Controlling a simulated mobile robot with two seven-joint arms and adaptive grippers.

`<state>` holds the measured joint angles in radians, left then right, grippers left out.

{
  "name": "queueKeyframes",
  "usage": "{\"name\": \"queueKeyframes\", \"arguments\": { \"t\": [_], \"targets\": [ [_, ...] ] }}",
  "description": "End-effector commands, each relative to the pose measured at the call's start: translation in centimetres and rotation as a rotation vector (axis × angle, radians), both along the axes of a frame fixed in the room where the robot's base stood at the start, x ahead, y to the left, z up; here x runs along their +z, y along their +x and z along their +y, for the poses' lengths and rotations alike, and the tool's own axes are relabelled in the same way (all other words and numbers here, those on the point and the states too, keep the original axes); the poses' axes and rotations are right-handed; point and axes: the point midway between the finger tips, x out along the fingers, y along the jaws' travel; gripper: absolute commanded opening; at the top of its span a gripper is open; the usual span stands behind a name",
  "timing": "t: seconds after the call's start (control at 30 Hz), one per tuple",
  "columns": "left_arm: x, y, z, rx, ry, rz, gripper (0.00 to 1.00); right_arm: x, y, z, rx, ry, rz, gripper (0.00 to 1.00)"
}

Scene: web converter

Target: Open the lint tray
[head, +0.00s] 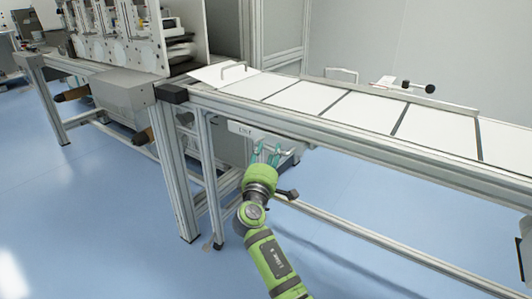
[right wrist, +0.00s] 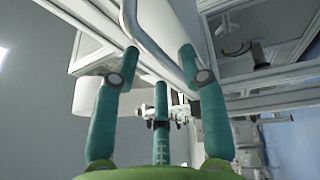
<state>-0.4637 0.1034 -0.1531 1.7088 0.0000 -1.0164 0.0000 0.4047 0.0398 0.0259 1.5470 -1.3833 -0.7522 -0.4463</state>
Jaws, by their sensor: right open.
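The lint tray (head: 240,129) is a pale panel with small dark lettering under the conveyor frame, left of centre in the head view. It appears closed. My right gripper (head: 266,151), green with teal fingers, is just below and right of the lettering, by a pale handle. In the right wrist view its fingers (right wrist: 158,55) are spread, with the pale handle bar (right wrist: 149,42) running between the tips. I cannot tell whether any finger touches the bar. The fingers hide part of the handle. My left gripper is not in view.
A conveyor bed of white panels (head: 356,111) runs above the gripper to the right. An aluminium leg (head: 175,170) stands to the left, and a low rail (head: 345,226) crosses behind my right arm. The blue floor (head: 110,235) in front is clear.

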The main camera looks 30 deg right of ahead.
Motion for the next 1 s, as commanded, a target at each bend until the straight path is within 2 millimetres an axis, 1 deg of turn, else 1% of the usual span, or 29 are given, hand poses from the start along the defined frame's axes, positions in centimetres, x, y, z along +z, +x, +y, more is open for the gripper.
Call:
{"name": "queueKeyframes", "arguments": {
  "t": [0.1, 0.2, 0.53, 0.57, 0.6, 0.63, 0.67, 1.0],
  "targets": [
    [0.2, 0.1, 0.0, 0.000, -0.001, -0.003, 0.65, 0.2, 1.2, -1.1, 0.001, 0.001, -0.001, 0.43],
    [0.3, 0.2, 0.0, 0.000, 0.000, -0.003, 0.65, 0.3, 1.7, -1.7, 0.002, 0.001, 0.000, 0.43],
    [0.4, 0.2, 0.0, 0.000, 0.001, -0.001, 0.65, 0.4, 2.0, -1.9, 0.003, 0.003, 0.001, 0.43],
    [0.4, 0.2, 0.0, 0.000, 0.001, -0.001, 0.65, 0.4, 2.0, -1.9, 0.003, 0.003, 0.001, 0.31],
    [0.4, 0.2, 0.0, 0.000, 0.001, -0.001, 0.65, 0.4, 2.0, -1.9, 0.003, 0.003, 0.001, 0.15],
    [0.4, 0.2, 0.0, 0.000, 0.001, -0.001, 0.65, 0.3, 2.0, -1.9, 0.003, 0.003, 0.001, 0.03],
    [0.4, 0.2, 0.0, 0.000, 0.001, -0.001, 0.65, 0.3, 2.0, -1.9, 0.003, 0.003, 0.001, 0.00],
    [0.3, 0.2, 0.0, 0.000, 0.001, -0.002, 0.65, 0.3, 1.9, -1.6, 0.004, 0.003, 0.001, 0.00]
  ]
}}
